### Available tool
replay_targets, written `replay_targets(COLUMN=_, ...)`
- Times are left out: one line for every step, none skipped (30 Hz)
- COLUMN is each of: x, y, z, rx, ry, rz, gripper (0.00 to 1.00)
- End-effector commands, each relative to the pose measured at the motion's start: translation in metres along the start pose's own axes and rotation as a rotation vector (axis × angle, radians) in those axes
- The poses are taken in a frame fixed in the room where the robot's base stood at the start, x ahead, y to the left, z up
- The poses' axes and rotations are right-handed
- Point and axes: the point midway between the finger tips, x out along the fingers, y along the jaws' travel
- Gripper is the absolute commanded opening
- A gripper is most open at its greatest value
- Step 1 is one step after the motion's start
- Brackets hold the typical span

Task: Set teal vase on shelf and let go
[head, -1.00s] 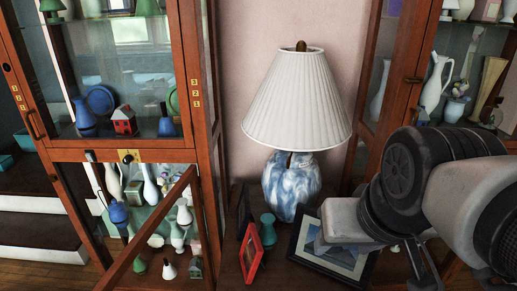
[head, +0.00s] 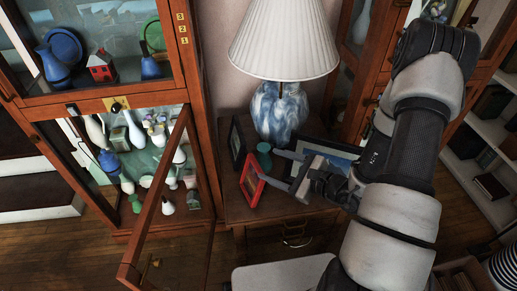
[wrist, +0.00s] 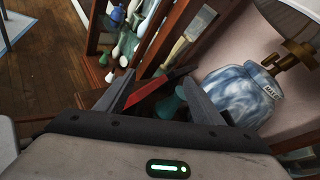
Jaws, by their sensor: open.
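The teal vase (head: 264,155) stands on the small wooden side table, just left of the marbled lamp base, behind the red picture frame. In the wrist view a teal body (wrist: 168,108) shows low between the fingers, partly hidden. My gripper (head: 274,167) is open beside the vase, reaching from the right; its fingers also show spread apart in the wrist view (wrist: 158,76). I cannot tell whether a finger touches the vase. The cabinet's lower shelf (head: 150,165), behind the open glass door (head: 165,200), holds several vases and figurines.
The blue-and-white lamp (head: 278,113) stands close behind the vase. The red frame (head: 252,180), a dark frame (head: 237,143) and a landscape picture (head: 335,152) crowd the table (head: 236,215). The open door juts forward left of the table. Floor is clear at lower left.

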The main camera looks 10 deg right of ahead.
Motion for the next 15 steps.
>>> replay_targets(x=-0.003, y=0.000, z=-0.027, rx=0.064, ry=0.035, rz=-0.071, gripper=0.61)
replay_targets(x=-0.004, y=-0.001, z=-0.040, rx=0.088, ry=0.055, rz=-0.108, gripper=0.61)
replay_targets(x=-0.007, y=-0.001, z=-0.055, rx=0.116, ry=0.080, rz=-0.152, gripper=0.61)
replay_targets(x=-0.009, y=-0.001, z=-0.065, rx=0.132, ry=0.097, rz=-0.179, gripper=0.61)
replay_targets(x=-0.011, y=-0.001, z=-0.074, rx=0.148, ry=0.113, rz=-0.203, gripper=0.61)
replay_targets(x=-0.013, y=0.000, z=-0.084, rx=0.163, ry=0.133, rz=-0.230, gripper=0.61)
replay_targets(x=-0.015, y=0.000, z=-0.090, rx=0.173, ry=0.145, rz=-0.247, gripper=0.61)
replay_targets(x=-0.016, y=0.001, z=-0.095, rx=0.181, ry=0.155, rz=-0.260, gripper=0.61)
replay_targets(x=-0.016, y=0.001, z=-0.101, rx=0.188, ry=0.165, rz=-0.273, gripper=0.61)
replay_targets(x=-0.016, y=0.001, z=-0.104, rx=0.191, ry=0.171, rz=-0.279, gripper=0.61)
replay_targets(x=-0.015, y=0.001, z=-0.106, rx=0.193, ry=0.175, rz=-0.285, gripper=0.61)
replay_targets(x=-0.011, y=0.000, z=-0.109, rx=0.193, ry=0.177, rz=-0.288, gripper=0.61)
replay_targets(x=-0.007, y=-0.001, z=-0.110, rx=0.193, ry=0.177, rz=-0.289, gripper=0.61)
replay_targets(x=-0.002, y=-0.002, z=-0.111, rx=0.194, ry=0.177, rz=-0.289, gripper=0.61)
replay_targets(x=0.006, y=-0.004, z=-0.113, rx=0.194, ry=0.177, rz=-0.288, gripper=0.61)
